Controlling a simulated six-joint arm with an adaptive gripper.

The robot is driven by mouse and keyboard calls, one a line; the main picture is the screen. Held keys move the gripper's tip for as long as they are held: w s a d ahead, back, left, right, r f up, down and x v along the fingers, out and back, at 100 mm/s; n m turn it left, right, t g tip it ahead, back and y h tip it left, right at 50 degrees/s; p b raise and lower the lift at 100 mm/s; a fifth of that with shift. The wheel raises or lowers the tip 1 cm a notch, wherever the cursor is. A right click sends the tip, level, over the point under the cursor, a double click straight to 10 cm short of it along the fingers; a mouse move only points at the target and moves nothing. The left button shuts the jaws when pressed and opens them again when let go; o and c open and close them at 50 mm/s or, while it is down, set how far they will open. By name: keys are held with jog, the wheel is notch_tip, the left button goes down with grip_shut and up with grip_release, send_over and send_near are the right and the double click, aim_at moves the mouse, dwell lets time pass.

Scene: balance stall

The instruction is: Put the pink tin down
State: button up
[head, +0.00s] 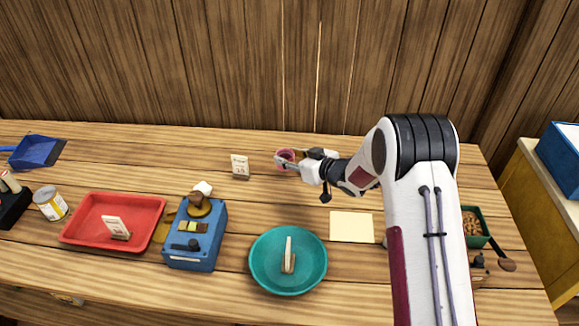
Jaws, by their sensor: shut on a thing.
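The pink tin (285,156) is small and shows at the end of my arm, over the back part of the wooden table. My gripper (290,160) is shut on it, and the fingers cover part of it. I cannot tell whether the tin touches the table or hangs a little above it.
A small card (240,166) stands left of the tin. In front are a teal dish (262,275), a blue scale (190,250), a red tray (80,236) and a pale yellow sheet (351,227). A green box (474,242) stands right of my arm. Table around the tin looks bare.

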dwell(0.3)
jog(key=shift+f, duration=1.9)
jog(key=shift+f, duration=0.1)
jog(key=o, duration=1.2)
jog(key=shift+s+d+r, duration=0.35)
jog(key=shift+d, duration=0.05)
jog(key=shift+v, duration=5.45)
jog(key=shift+f, duration=0.15)
